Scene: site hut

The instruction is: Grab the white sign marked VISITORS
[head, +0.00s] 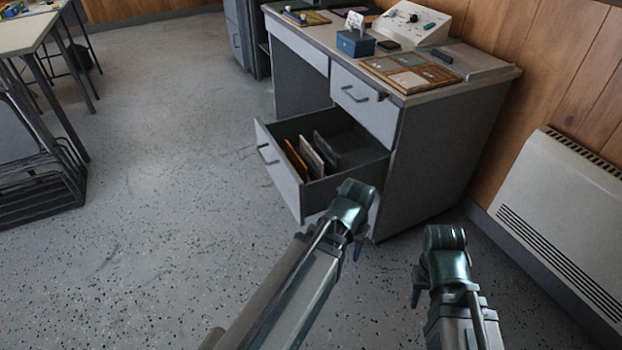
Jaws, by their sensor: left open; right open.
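No lettering reading VISITORS can be made out. A small white card (354,20) with dark marks stands upright at the blue box (355,43) on the desk. Inside the open drawer (279,179), an orange-brown panel (296,161), a pale panel (313,158) and a dark grey panel (327,151) stand on edge; their faces are mostly turned away. My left gripper (352,232) is open and empty, in front of the drawer's near right corner. My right gripper (438,284) is open and empty, further right, before the desk's side and apart from it.
The desk (437,161) carries a sectioned board (411,72), a white control box (412,22) and small dark items. A white wall heater (567,215) stands at the right. Folded chairs (42,165) and a table (24,33) are at the left. The floor between is clear.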

